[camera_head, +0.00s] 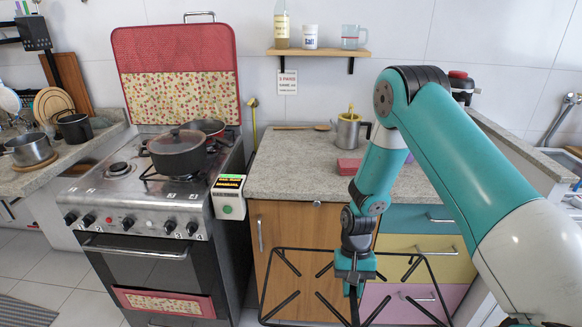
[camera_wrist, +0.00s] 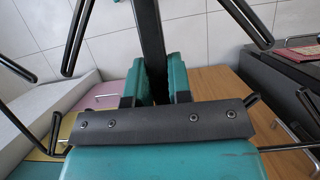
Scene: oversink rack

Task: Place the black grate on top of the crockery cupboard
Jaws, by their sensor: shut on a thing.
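My gripper (camera_head: 354,284) is shut on a bar of the black grate (camera_head: 281,306). The grate is a wide frame of thin black bars, held in the air in front of the counter's doors and drawers, below the worktop level; its lower part is cut off by the picture edge. In the wrist view the teal fingers (camera_wrist: 156,82) close on a dark bar of the grate (camera_wrist: 151,40). No cupboard is labelled as the crockery cupboard; the counter unit with a wooden door (camera_head: 283,225) and coloured drawers stands behind the grate.
The granite worktop (camera_head: 290,175) holds a metal mug (camera_head: 348,134), a wooden spoon and red cloths (camera_head: 348,167). Its front left part is clear. A stove (camera_head: 150,190) with a dark pot (camera_head: 177,153) and a pan stands left. A small shelf (camera_head: 318,52) hangs above the worktop.

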